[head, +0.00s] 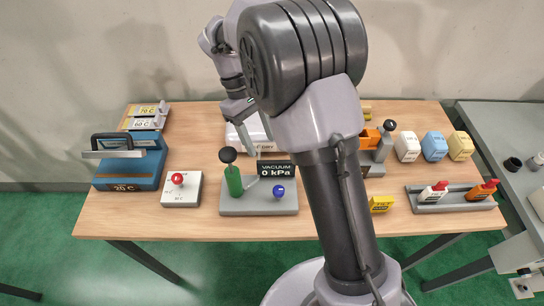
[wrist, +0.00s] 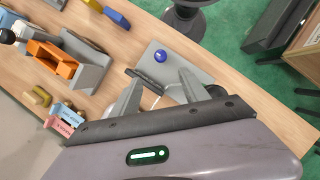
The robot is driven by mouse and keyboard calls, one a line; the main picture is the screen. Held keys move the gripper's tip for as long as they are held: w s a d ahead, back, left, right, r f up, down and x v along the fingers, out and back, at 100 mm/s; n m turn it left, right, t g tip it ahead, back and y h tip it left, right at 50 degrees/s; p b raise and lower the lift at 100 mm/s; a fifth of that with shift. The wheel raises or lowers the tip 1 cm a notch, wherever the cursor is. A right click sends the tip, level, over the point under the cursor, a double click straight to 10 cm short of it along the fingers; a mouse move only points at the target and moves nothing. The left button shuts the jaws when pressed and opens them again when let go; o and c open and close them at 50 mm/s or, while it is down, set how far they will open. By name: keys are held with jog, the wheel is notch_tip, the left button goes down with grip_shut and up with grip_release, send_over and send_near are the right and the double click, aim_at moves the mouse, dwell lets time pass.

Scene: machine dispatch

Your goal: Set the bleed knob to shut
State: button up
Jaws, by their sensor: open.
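The bleed knob appears to be the blue ball knob (head: 278,191) on the right part of a grey base plate (head: 240,208). In the wrist view the blue knob (wrist: 160,56) sits just beyond my fingertips, with clear space around it. A green cylinder with a black ball handle (head: 233,180) stands on the same plate, left of the knob. A black display (head: 275,169) behind the plate reads VACUUM 0 kPa. My gripper (head: 246,130) is open and empty, above and behind the plate; its fingers also show in the wrist view (wrist: 160,84). The knob's pointer and markings are too small to read.
A white box with a red knob (head: 177,178) and a blue 20 C case (head: 128,172) stand left. Right are an orange and grey device (head: 372,145), several small blocks (head: 434,146) and a bottle tray (head: 450,204). The table front is clear.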

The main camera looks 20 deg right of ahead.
aim_at(279, 189)
jog(key=b+x, duration=0.5)
jog(key=x, duration=1.2)
jog(key=shift+b, duration=0.35)
jog(key=shift+w, duration=0.1)
grip_shut()
